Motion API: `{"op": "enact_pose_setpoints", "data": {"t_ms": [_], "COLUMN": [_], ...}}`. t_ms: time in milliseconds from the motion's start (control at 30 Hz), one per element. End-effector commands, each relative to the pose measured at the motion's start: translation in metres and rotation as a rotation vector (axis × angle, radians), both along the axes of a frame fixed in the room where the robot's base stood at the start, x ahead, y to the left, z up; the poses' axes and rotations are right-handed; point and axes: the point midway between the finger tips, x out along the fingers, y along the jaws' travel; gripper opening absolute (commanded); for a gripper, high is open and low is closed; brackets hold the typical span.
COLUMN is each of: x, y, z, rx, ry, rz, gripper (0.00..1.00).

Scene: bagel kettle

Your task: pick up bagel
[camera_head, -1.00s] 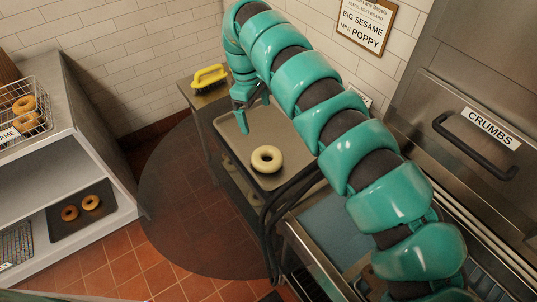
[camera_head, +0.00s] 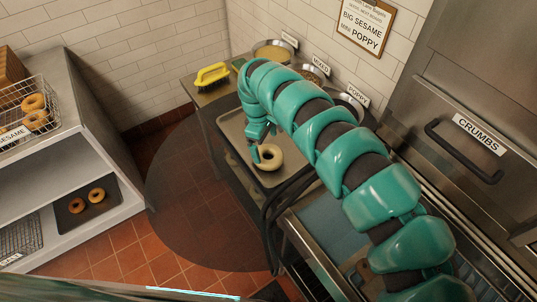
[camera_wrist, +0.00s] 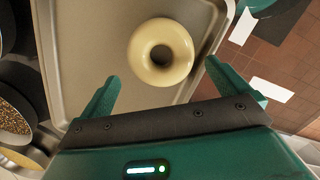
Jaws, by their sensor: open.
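A pale, smooth bagel (camera_head: 267,157) lies flat on a grey metal tray (camera_head: 234,124) on the side counter. In the wrist view the bagel (camera_wrist: 161,51) sits near the tray's edge, with its hole showing. My gripper (camera_head: 260,152) is just above and behind the bagel in the head view. In the wrist view my gripper (camera_wrist: 165,80) is open, its two teal fingers spread wider than the bagel. The bagel lies just beyond the fingertips, and nothing is between the fingers.
A yellow-handled brush (camera_head: 211,76) stands left of the tray. Bowls labelled mixed (camera_head: 313,75) and poppy (camera_head: 348,105) line the wall side. A shelf at left holds a wire basket of bagels (camera_head: 30,108) and a dark tray (camera_head: 72,220) with two bagels. Red floor is open between.

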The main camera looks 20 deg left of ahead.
Motion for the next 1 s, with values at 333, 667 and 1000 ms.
{"op": "enact_pose_setpoints", "data": {"t_ms": [333, 667, 1000], "x": [-0.004, -0.003, -0.003], "y": [-0.007, -0.010, -0.011], "z": [-0.027, -0.050, -0.051], "rx": [0.000, 0.001, 0.000], "ry": [0.002, -0.001, -0.001], "rz": [0.000, -0.001, -0.001], "gripper": [1.00, 1.00, 0.84]}}
